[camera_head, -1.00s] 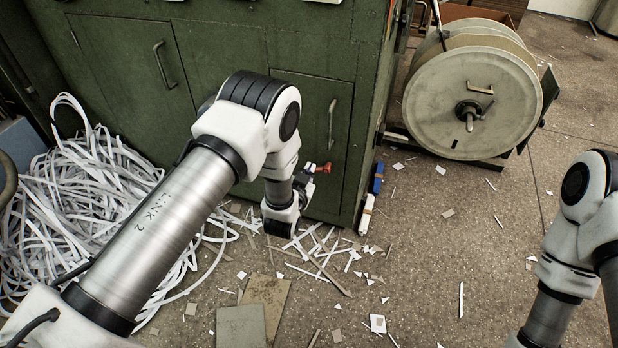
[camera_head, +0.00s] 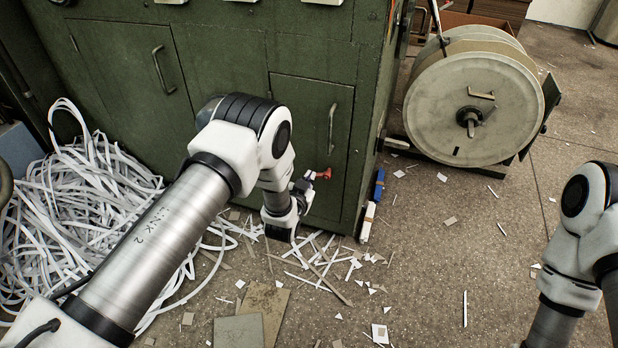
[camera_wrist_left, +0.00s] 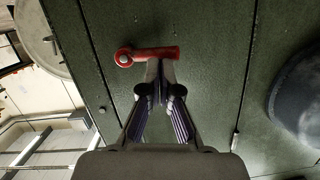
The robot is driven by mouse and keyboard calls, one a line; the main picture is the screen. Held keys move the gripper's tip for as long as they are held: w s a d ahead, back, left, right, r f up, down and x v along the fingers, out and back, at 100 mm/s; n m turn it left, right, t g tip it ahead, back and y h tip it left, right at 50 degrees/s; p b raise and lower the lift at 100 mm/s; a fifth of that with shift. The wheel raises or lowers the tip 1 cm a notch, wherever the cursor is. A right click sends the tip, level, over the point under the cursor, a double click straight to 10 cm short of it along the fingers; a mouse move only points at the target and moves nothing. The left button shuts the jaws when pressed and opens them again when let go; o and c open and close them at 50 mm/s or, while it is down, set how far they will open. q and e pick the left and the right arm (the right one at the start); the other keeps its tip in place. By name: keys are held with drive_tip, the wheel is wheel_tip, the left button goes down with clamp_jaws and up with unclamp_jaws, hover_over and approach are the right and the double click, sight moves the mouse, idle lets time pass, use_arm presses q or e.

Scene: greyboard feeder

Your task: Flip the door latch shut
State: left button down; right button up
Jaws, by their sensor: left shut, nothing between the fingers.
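The red door latch (camera_head: 322,174) is on the lower right green cabinet door (camera_head: 300,135), below its handle. In the left wrist view the latch (camera_wrist_left: 155,53) is a red lever with a round silver-centred end at the left, lying nearly level across the picture. My left gripper (camera_head: 305,186) is beside the latch in the head view, partly hidden by my wrist. In the wrist view its fingers (camera_wrist_left: 160,72) are shut and empty, with the tips at the lever's lower edge. I cannot tell whether they touch it. My right gripper is out of view; only my right arm shows.
A pile of white paper strips (camera_head: 85,205) lies at the left. A large reel (camera_head: 470,110) stands to the right of the cabinet. Paper scraps and grey boards (camera_head: 240,330) litter the floor. The floor between the cabinet and my right arm is mostly open.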

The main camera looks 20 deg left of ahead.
use_arm(q)
drive_tip(key=shift+a+f+n+p, duration=0.1)
drive_tip(key=shift+f+n+p, duration=0.15)
drive_tip(key=shift+n, duration=0.35)
drive_tip(key=f+n+h, duration=0.1)
drive_tip(key=n, duration=0.3)
drive_tip(key=d+f+n+t+h, duration=0.1)
drive_tip(key=f+n+h, duration=0.1)
drive_tip(key=n, duration=0.2)
drive_tip(key=d+f+n+h, duration=0.1)
drive_tip(key=f+n, duration=0.1)
drive_tip(key=n, duration=0.2)
drive_tip(key=shift+h, duration=0.3)
drive_tip(key=shift+d, duration=0.1)
idle(0.8)
